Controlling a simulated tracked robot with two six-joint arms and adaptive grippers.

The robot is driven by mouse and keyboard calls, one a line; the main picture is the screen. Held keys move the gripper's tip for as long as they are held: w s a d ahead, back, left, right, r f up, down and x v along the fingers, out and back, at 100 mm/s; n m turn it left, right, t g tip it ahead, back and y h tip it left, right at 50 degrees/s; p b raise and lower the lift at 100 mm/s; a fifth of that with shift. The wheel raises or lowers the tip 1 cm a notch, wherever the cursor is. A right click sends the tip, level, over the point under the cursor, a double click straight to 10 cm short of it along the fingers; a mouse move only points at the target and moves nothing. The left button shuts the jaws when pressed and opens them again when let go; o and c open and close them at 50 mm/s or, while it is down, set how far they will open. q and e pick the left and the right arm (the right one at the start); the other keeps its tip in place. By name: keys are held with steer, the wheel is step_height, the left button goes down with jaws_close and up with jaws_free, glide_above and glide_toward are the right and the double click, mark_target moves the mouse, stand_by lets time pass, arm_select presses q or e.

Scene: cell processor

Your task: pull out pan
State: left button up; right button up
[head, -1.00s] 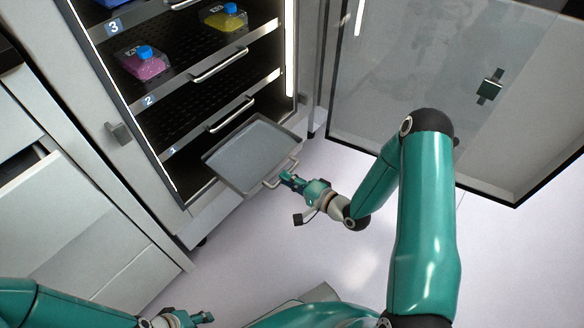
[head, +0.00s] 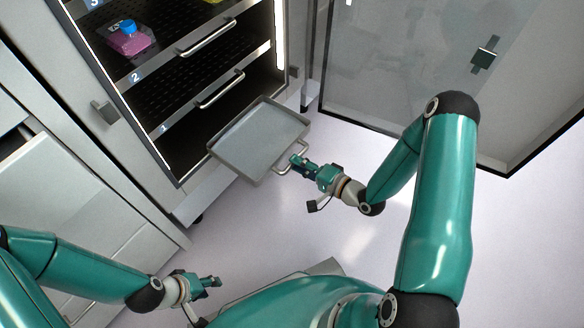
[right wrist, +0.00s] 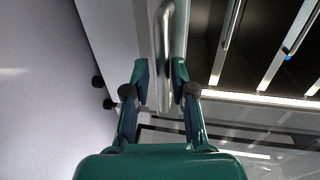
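The pan (head: 255,142) is a shallow grey tray with a raised rim, at the front of the open cabinet in the head view. Its whole top shows, tilted in the picture. Its handle (head: 290,160) faces my right arm. My right gripper (head: 300,163) is at this handle.
The cabinet has shelves with handles (head: 220,90); a pink bottle with a blue cap (head: 128,38) stands on an upper one. The glass door (head: 400,80) is open at the right. The floor (head: 260,225) before the cabinet is clear.

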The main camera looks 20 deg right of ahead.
steer(key=v, duration=1.2)
steer(key=shift+f, duration=0.15)
